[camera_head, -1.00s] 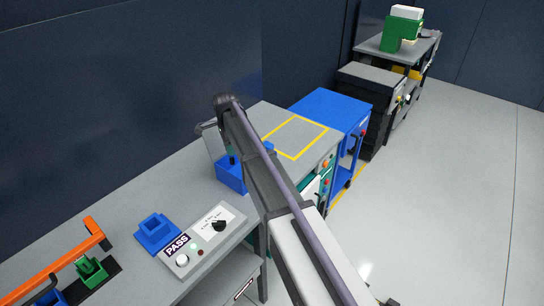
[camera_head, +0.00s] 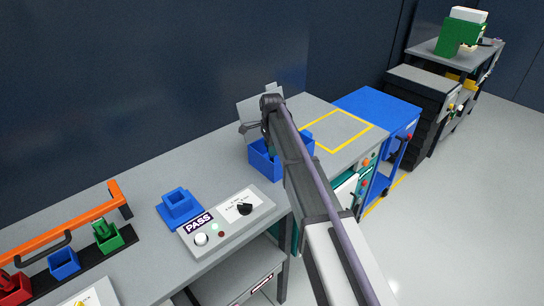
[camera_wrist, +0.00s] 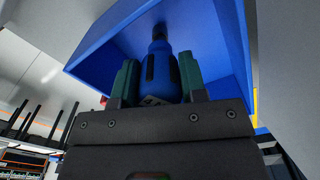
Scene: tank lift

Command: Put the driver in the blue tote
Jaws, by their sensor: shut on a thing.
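The driver (camera_wrist: 158,72), with a blue body and a dark tip, is held between the two teal fingers of my gripper (camera_wrist: 158,82) in the wrist view. The blue tote (camera_wrist: 219,45) fills the background behind it, with its inner walls around the driver's tip. I cannot tell whether the driver touches the tote. In the head view the tote (camera_head: 262,165) stands on the grey bench, partly covered by my arm. The driver and the fingertips cannot be made out there.
A control box with a PASS label (camera_head: 222,220) and a blue block-shaped fixture (camera_head: 179,207) stand on the bench left of the tote. A yellow-outlined area (camera_head: 338,130) on the right is clear. A blue cabinet (camera_head: 375,108) stands beyond it.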

